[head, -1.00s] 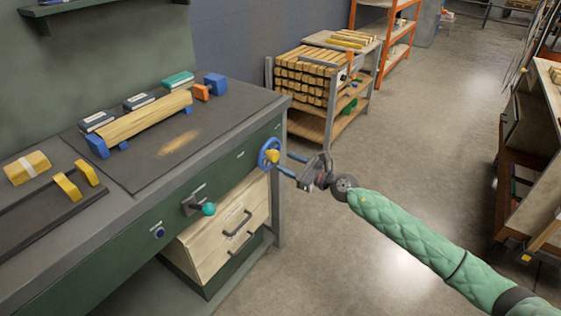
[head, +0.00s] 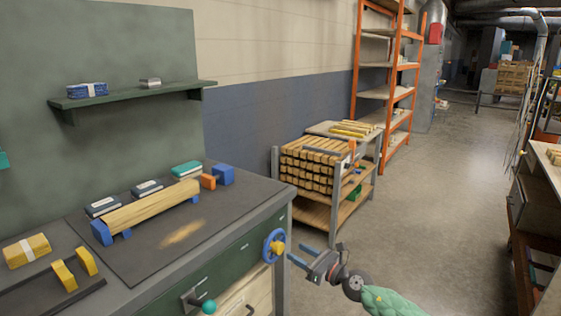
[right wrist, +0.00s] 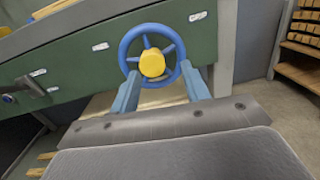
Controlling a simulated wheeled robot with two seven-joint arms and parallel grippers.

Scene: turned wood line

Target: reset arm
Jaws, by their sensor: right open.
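My right gripper (head: 290,252) is at the front right corner of the green workbench, its two blue fingers spread toward a blue handwheel with a yellow hub (head: 275,246). In the right wrist view the handwheel (right wrist: 126,50) is just beyond the open fingers (right wrist: 160,92), and its lower rim shows between the fingertips. I cannot tell whether the fingers touch the rim. Nothing is held. My left gripper is not in view.
On the bench top (head: 180,268), a wooden length (head: 150,208) rests on blue supports, with small boxes behind it. A teal-knobbed lever (head: 207,306) sticks out of the bench front. A cart of wood blocks (head: 318,170) stands behind. The floor (head: 430,190) to the right is clear.

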